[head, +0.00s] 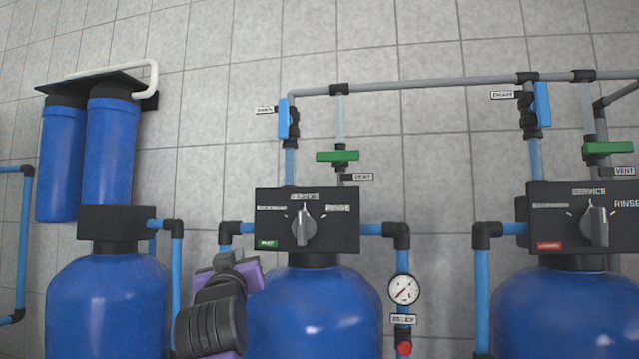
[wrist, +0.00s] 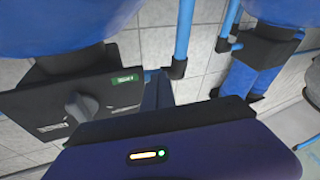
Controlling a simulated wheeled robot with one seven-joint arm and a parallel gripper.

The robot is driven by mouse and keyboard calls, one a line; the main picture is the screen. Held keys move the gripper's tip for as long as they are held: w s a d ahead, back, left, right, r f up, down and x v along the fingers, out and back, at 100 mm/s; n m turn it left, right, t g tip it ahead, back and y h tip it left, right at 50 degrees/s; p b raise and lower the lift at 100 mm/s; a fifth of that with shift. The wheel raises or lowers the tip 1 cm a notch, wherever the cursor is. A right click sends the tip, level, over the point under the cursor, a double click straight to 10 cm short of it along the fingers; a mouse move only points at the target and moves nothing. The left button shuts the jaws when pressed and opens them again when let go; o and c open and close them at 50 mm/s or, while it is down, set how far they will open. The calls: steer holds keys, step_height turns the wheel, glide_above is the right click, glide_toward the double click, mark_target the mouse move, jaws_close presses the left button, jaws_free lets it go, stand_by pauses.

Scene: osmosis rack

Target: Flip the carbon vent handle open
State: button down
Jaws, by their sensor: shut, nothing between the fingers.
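Two green vent handles show in the head view, one above the left control box (head: 337,155) and one above the right control box (head: 608,147). Both lie level across their upright pipes, beside small VENT tags. The box labels, one green and one red, are too blurred to tell surely which unit is carbon. My gripper (head: 238,272) is low, left of the left control box and well below its vent handle. It is shut and empty. In the wrist view my dark gripper (wrist: 157,95) points past the left box; no vent handle shows there.
The left control box (head: 268,218) and right control box (head: 545,215) have grey knobs and sit above blue tanks. Blue handles (head: 283,118) (head: 542,104) stand upright on neighbouring pipes. A pressure gauge (head: 404,289) hangs between the tanks. Open space lies before the tiled wall.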

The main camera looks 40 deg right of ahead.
steer(key=s+d+r+m+g+h+p, duration=0.1)
steer(key=s+d+r+m+g, duration=0.1)
steer(key=r, duration=0.7)
steer(key=s+d+r+m+g+h, duration=0.1)
steer(key=d+r+m+g, duration=0.15)
steer(key=r, duration=0.65)
steer(key=s+d+r+m+g+p, duration=0.1)
steer(key=s+d+r+m+g, duration=0.1)
steer(key=s+r, duration=0.9)
step_height(320, 180, up, 3)
steer(key=shift+d+f+g+y+p, duration=0.2)
steer(key=shift+d+g+y+p, duration=0.15)
steer(key=shift+g, duration=0.5)
steer(key=shift+s+d+m, duration=0.1)
steer(key=shift+m, duration=0.15)
steer(key=p, duration=0.4)
glide_above(337, 156)
steer(key=w+a, duration=0.2)
steer(key=a, duration=0.1)
step_height(337, 156, down, 2)
steer(key=shift+s+a+f+b, duration=0.1)
steer(key=shift+a+f+b, duration=0.1)
steer(key=shift+f, duration=0.95)
steer(key=shift+s+a+f+b, duration=0.1)
steer(key=shift+f+b, duration=0.1)
steer(key=shift+f, duration=0.9)
